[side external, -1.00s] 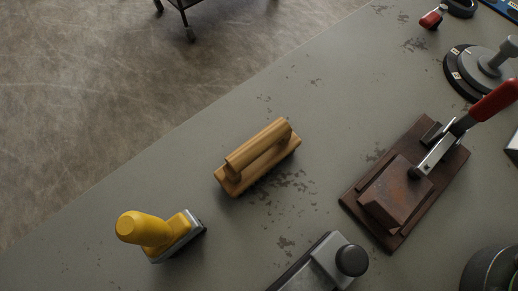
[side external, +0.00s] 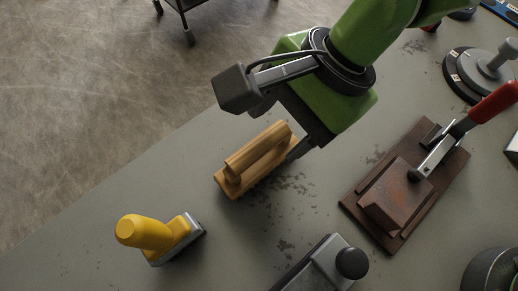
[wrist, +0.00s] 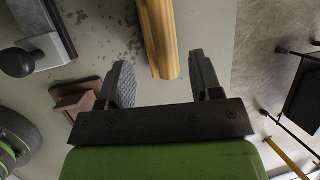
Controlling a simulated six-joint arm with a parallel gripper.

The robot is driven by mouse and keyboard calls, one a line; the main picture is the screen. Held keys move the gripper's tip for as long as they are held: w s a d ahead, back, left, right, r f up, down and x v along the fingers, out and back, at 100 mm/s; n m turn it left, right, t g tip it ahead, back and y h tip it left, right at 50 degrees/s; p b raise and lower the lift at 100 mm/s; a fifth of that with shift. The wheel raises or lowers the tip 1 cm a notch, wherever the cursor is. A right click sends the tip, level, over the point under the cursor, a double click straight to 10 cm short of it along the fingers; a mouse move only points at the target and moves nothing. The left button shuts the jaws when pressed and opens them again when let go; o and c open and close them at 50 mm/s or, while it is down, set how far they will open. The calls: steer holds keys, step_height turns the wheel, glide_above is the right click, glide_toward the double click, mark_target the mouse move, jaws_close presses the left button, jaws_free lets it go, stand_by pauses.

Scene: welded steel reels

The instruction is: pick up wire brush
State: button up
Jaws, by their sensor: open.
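The wire brush (side external: 257,158) is a wooden block with a raised wooden handle, lying on the grey bench at a slant. Its underside is mostly hidden. My gripper (side external: 282,128) is over the brush's far right end, and one finger shows beside that end. In the wrist view, the brush (wrist: 158,38) reaches in from the top edge. Its near end lies between the lines of the two open fingers of my gripper (wrist: 161,72). The jaws are empty; contact with the brush cannot be made out.
A yellow-handled tool (side external: 150,234) stands left of the brush. A rusty plate with a red-handled clamp (side external: 405,190) is to the right. A grey tool with a black knob (side external: 325,265) is at the front. The bench edge (side external: 160,147) runs behind the brush.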

mark_target(264, 141)
steer(key=x, duration=0.6)
steer(key=shift+w+a+f, duration=0.15)
steer(key=shift+w+f, duration=0.05)
steer(key=shift+w, duration=0.15)
jaws_close()
